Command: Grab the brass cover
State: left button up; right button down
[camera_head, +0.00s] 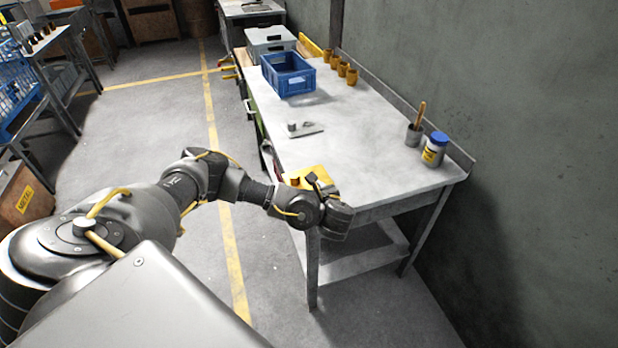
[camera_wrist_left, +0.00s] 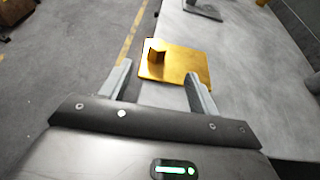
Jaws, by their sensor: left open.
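The brass cover (camera_wrist_left: 180,66) is a flat gold plate with a raised block at its left end, seen in the left wrist view. It lies on the grey workbench near its left edge. In the head view the cover (camera_head: 313,174) is partly hidden by my left wrist. My left gripper (camera_wrist_left: 161,78) is open, and its two fingers point toward the cover, one on each side of its near part. Nothing is between the fingertips except the view of the cover and bench. In the head view my left gripper (camera_head: 338,218) is at the bench's near edge. My right gripper is not seen.
On the workbench (camera_head: 370,160) stand a blue crate (camera_head: 289,76), several brass cylinders (camera_head: 343,69), a grey plate with a knob (camera_head: 300,129), a cup with a handled tool (camera_head: 414,133) and a blue-lidded jar (camera_head: 435,149). A wall bounds the right. The bench middle is clear.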

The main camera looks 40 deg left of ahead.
aim_at(296, 179)
pick_arm(q)
jog(key=shift+w+a+f+b, duration=0.15)
jog(key=shift+a+f+b, duration=0.2)
jog(key=shift+a+b, duration=0.2)
jog(key=shift+w+a+f+b, duration=0.15)
jog(key=shift+a+f+b, duration=0.25)
jog(key=shift+b, duration=0.25)
jog(key=x, duration=0.1)
jog(key=p+x, duration=0.1)
jog(key=shift+w+a+r, duration=0.15)
jog(key=shift+w+a, duration=0.2)
jog(key=p+x, duration=0.1)
jog(key=x, duration=0.4)
jog(key=shift+a+f, duration=0.1)
jog(key=shift+f, duration=0.15)
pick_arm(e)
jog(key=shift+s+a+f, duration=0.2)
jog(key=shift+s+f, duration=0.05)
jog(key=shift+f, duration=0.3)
pick_arm(q)
jog(key=shift+c, duration=1.1)
grip_shut()
jog(key=shift+r, duration=0.1)
